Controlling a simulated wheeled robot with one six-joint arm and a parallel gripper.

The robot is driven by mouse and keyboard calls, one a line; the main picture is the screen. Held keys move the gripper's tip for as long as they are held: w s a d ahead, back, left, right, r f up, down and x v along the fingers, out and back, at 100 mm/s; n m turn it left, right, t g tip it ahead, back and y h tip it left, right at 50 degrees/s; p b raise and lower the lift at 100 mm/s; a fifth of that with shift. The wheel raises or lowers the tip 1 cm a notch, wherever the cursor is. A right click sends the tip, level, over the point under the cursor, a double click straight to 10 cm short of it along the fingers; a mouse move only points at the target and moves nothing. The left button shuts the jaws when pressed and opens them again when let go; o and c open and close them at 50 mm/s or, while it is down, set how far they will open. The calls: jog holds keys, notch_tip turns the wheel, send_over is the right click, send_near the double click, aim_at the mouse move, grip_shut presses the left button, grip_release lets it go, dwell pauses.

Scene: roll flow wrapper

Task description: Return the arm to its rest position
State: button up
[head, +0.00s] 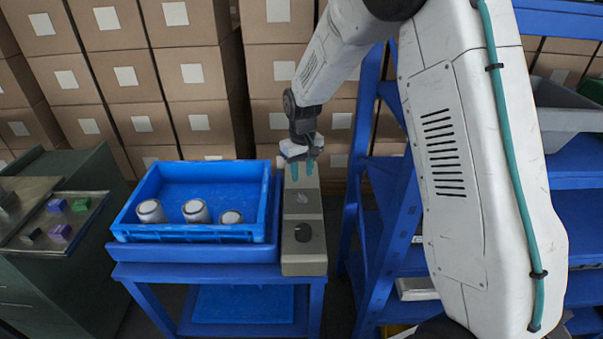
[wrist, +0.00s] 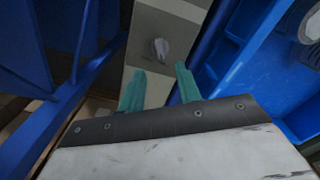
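My arm reaches in from the right of the head view, bent over the blue stand. My gripper (head: 302,168) points down above the far end of a narrow grey box (head: 304,262) with a dark round knob. In the wrist view my gripper's teal fingers (wrist: 160,88) are apart, with nothing between them. A small grey switch (wrist: 158,50) on the box's top shows just beyond the fingertips. I cannot tell whether the fingers touch the box.
A blue crate (head: 222,178) with three cans stands left of the box. A blue rack (head: 372,190) stands close on the right. Stacked cartons (head: 207,72) fill the back. A green cabinet (head: 95,195) with small purple and dark blocks is at the left.

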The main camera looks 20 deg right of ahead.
jog(key=s+d+r+m, duration=0.1)
jog(key=s+r, duration=0.6)
jog(key=s, duration=0.5)
jog(key=s+d+r+t, duration=0.1)
jog(key=s+r, duration=0.6)
jog(key=s, duration=0.6)
jog(key=s+d+r+m, duration=0.1)
jog(key=s+r, duration=0.6)
jog(key=s, duration=0.6)
jog(key=shift+s+m, duration=0.15)
jog(key=shift+m, duration=0.15)
jog(key=shift+d, duration=0.1)
jog(key=shift+o, duration=0.3)
